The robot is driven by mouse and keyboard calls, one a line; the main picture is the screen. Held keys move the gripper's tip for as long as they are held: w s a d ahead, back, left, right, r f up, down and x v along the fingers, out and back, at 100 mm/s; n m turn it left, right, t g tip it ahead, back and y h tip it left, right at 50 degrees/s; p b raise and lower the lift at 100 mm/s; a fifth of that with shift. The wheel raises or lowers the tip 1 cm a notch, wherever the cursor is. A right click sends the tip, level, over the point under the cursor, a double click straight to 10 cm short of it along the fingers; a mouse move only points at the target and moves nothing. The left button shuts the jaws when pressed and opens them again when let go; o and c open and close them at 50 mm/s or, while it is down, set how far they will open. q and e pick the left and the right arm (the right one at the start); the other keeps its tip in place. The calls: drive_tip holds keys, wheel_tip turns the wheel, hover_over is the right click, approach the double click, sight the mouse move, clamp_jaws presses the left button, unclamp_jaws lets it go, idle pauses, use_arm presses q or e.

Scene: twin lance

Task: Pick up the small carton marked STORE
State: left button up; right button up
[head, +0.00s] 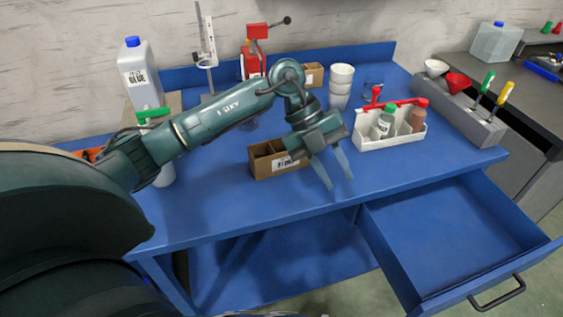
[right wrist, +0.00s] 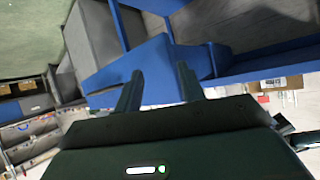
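A small brown open-topped carton (head: 262,162) with inner dividers stands on the blue bench, near the middle, in the head view. Its white front label is partly covered by my left gripper, so I cannot read it. A second small brown carton (head: 313,75) stands farther back; its label is too small to read. My left gripper (head: 339,183) is open and empty, its fingers pointing down just right of the nearer carton. My right gripper (right wrist: 158,76) is open and empty in the right wrist view, over blue bench parts; it does not show in the head view.
A white caddy (head: 392,139) with bottles and a red handle stands right of the left gripper. Stacked white cups (head: 341,79), a red stand (head: 256,50) and a blue-capped jug (head: 141,77) stand behind. An empty blue drawer (head: 451,238) hangs open at front right.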

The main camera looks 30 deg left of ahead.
use_arm(q)
drive_tip(key=w+a+r+n+y, duration=0.1)
drive_tip(key=w+a+n+y, duration=0.15)
drive_tip(key=a, duration=0.45)
drive_tip(key=n+t+y, duration=0.1)
drive_tip(key=n+y, duration=0.2)
drive_tip(key=y, duration=0.3)
approach(272, 156)
drive_tip(key=w+a, duration=0.2)
drive_tip(key=a, duration=0.1)
drive_tip(key=shift+m+h, duration=0.25)
drive_tip(key=f, duration=0.7)
drive_tip(key=shift+d+b, duration=0.25)
drive_tip(key=shift+b, duration=0.05)
drive_tip(key=f, duration=0.5)
drive_tip(key=shift+d+f+p, duration=0.25)
drive_tip(key=shift+d+p, duration=0.05)
drive_tip(key=shift+p, duration=0.05)
clamp_jaws()
